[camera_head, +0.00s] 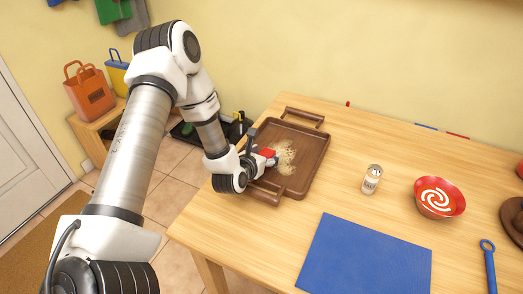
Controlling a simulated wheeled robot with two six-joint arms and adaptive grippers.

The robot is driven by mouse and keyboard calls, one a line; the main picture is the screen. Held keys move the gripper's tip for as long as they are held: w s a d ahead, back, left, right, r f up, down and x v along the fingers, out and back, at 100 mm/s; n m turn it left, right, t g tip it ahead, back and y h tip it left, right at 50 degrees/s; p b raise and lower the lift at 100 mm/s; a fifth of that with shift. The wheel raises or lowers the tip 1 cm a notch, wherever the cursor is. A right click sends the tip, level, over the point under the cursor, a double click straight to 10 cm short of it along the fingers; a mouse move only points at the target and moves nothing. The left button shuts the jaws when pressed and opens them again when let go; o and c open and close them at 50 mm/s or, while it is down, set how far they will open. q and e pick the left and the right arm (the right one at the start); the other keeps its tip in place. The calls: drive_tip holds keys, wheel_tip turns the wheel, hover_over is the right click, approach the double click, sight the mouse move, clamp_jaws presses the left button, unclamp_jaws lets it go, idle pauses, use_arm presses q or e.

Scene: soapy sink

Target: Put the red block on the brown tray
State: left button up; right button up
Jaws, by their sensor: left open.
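The brown tray (318,170) is wooden with two handles and lies at the back left of the table. A pale, speckled patch (286,157) shows on its floor. The red block (267,153) shows at the left part of the tray, right by my left gripper (271,157). My left gripper reaches in over the tray's left side and is open, with its fingers close to the block. The gripper hides part of the block, and I cannot tell whether they touch. My right gripper is out of view.
A blue mat (365,258) lies at the front of the table. A small shaker (372,179) and a red bowl with a white swirl (440,197) stand right of the tray. A blue tool (488,262) lies at the right. Table between tray and shaker is clear.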

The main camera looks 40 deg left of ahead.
use_arm(q)
drive_tip(key=v, duration=0.9)
drive_tip(key=shift+s+d+r, duration=0.1)
drive_tip(key=shift+s+r, duration=0.1)
drive_tip(key=shift+r, duration=0.05)
drive_tip(key=shift+p+v, duration=0.85)
drive_tip(key=shift+v, duration=0.35)
